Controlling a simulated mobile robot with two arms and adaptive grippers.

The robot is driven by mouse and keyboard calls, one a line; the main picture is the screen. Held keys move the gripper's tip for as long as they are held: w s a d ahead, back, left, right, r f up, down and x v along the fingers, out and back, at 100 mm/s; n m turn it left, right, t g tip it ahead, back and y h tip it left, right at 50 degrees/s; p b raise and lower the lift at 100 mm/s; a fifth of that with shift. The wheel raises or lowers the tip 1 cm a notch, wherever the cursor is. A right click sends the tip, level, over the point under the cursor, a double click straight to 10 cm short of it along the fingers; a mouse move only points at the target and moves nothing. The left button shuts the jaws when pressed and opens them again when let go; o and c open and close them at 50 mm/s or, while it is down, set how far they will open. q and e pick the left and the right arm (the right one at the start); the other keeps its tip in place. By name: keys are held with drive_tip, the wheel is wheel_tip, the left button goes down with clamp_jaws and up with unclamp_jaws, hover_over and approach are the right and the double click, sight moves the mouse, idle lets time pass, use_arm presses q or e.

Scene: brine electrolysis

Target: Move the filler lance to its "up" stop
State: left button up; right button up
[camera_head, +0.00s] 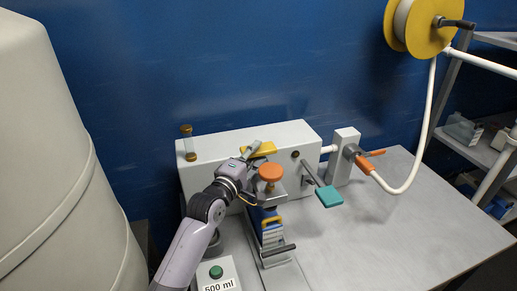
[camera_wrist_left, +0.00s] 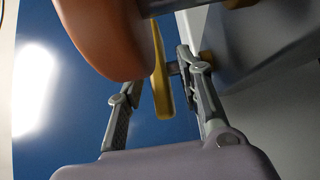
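A white filling machine (camera_head: 225,150) stands against the blue wall. A yellow handle (camera_head: 266,149) shows at its front; I cannot tell for certain whether it belongs to the filler lance. My left gripper (camera_head: 254,152) is at this handle, just behind the orange round knob (camera_head: 271,172). In the left wrist view, the two fingers of the left gripper (camera_wrist_left: 160,75) stand apart, with the yellow handle (camera_wrist_left: 161,88) between them and gaps visible beside it. The orange knob (camera_wrist_left: 105,40) is close at the upper left. The lance tube itself cannot be made out. My right gripper is not in view.
A teal paddle lever (camera_head: 329,196) and an orange-handled valve (camera_head: 370,160) with a white hose (camera_head: 425,130) are to the right. The table (camera_head: 420,230) is clear at the right.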

use_arm(q)
drive_tip(key=shift+x, duration=1.25)
drive_tip(key=shift+c, duration=0.5)
clamp_jaws()
